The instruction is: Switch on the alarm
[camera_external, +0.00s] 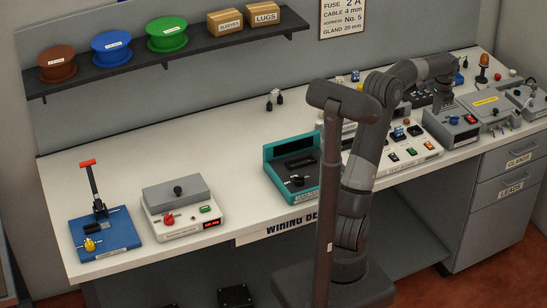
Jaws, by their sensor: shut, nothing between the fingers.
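An orange beacon on a dark base (483,68) stands upright at the back right of the bench; I cannot tell whether it is the alarm, and no lit lamp is clear on it. My gripper (440,103) is shut and empty. It points down over the right part of the bench, behind a grey box with a blue knob and a red display (465,133), and left of the beacon. The fingertips are small and dark, so I cannot tell whether they touch anything. Any alarm switch is too small to make out.
A white panel with coloured switches (408,158) is left of the grey box. Grey cases (490,101) crowd the right end. A teal tray (283,182), a white tester (180,222) and a blue press (101,239) stand further left. The back left bench (170,140) is clear.

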